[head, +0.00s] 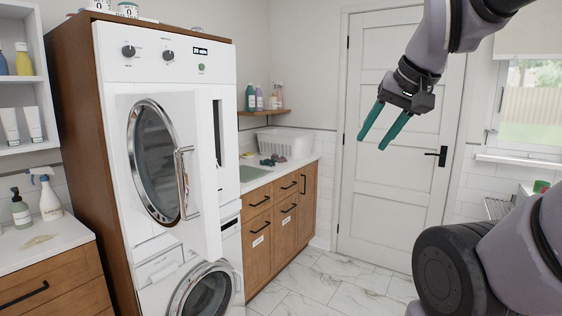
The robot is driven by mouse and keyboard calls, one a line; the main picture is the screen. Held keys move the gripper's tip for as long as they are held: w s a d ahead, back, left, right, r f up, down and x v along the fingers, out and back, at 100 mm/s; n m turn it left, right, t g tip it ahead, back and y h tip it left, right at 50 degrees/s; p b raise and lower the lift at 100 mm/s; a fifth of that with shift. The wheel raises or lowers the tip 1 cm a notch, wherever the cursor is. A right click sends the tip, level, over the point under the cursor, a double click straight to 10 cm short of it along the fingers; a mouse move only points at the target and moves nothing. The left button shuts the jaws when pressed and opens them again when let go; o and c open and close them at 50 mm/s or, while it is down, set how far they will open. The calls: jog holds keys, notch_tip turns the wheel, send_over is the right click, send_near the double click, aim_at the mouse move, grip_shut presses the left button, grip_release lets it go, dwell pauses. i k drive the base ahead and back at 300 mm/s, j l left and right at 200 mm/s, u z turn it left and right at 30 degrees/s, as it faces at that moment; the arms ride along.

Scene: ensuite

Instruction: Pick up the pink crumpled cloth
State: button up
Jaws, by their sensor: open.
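My gripper (373,143) has two teal fingers. It is open and empty, raised in front of the white door at the upper right. No clearly pink cloth can be made out. Small crumpled items lie on the far counter in front of a white basket: a dark bluish one (267,162) and a dull mauve one (280,158). They are too small to identify for sure. My gripper is well apart from them, to their right in the picture. A flat beige patch (37,241) lies on the left counter; I cannot tell whether it is cloth.
A tall white stacked washer-dryer unit (165,70) stands at left, its upper door (197,130) swung open beside the far counter (306,163). The white basket (292,141) sits at that counter's back. A closed door (400,190) and clear marble floor (325,285) lie beyond.

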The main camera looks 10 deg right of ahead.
aim_at(282, 159)
jog(key=i+l, duration=0.1)
jog(key=i, duration=1.05)
jog(key=i+l+u, duration=0.1)
jog(key=i, duration=0.45)
jog(key=i+l, duration=0.2)
jog(key=i, duration=0.35)
jog(key=i+l, duration=0.1)
jog(key=i, duration=0.45)
jog(key=i+l+u, duration=0.1)
jog(key=i, duration=0.5)
